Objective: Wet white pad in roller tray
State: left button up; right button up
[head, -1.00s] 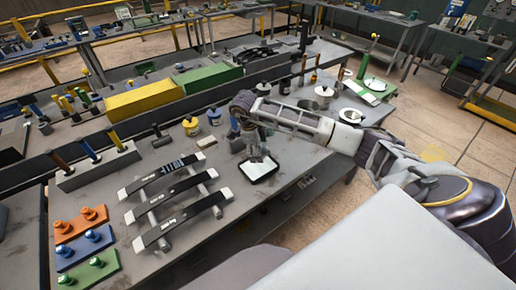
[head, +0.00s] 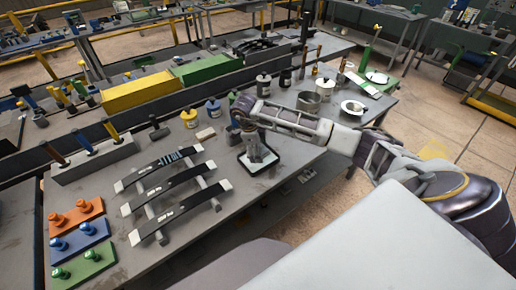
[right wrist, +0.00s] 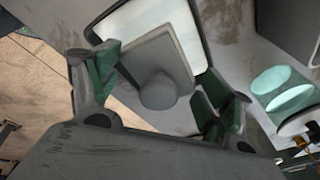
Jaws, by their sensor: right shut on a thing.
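The roller tray (head: 243,165) is a small dark-rimmed tray with a pale inside, near the front right edge of the bench. It also shows in the right wrist view (right wrist: 204,40). My right gripper (head: 254,147) points down over the tray. In the right wrist view its green-padded fingers (right wrist: 155,90) stand either side of a square pad (right wrist: 155,52) with a round knob, shut on it. The pad looks grey in shade and lies over the tray's pale inside; whether it touches the bottom I cannot tell. My left gripper is not in view.
Three black curved leaf springs (head: 175,182) lie on a rack left of the tray. Several bottles and jars (head: 213,110) stand behind it. A metal pot (head: 309,102) and a white bowl (head: 353,108) are to the right. Coloured peg blocks (head: 78,240) sit at front left.

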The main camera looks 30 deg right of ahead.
jog(key=shift+a+b+x, duration=0.15)
jog(key=shift+b+x, duration=0.35)
jog(key=shift+x, duration=0.25)
jog(key=shift+a+b+x, duration=0.2)
jog(key=shift+b+x, duration=0.3)
jog(key=shift+x, duration=0.2)
jog(key=shift+s+f, duration=0.1)
jog(key=shift+f, duration=0.35)
dwell(1.0)
jog(key=shift+r, duration=0.1)
jog(key=shift+d+r, duration=0.1)
jog(key=shift+r, duration=0.5)
jog(key=shift+d+p+v, duration=0.2)
jog(key=shift+p+v, duration=0.3)
jog(key=shift+v, duration=0.3)
jog(key=shift+d+p+v, duration=0.15)
jog(key=shift+p+v, duration=0.3)
jog(key=shift+v, duration=0.35)
jog(key=shift+r, duration=0.1)
jog(key=shift+d+p+v, duration=0.2)
jog(key=shift+p+v, duration=0.3)
jog(key=shift+v, duration=0.5)
jog(key=shift+d+p+v, duration=0.25)
jog(key=shift+p+v, duration=0.25)
jog(key=shift+v, duration=0.45)
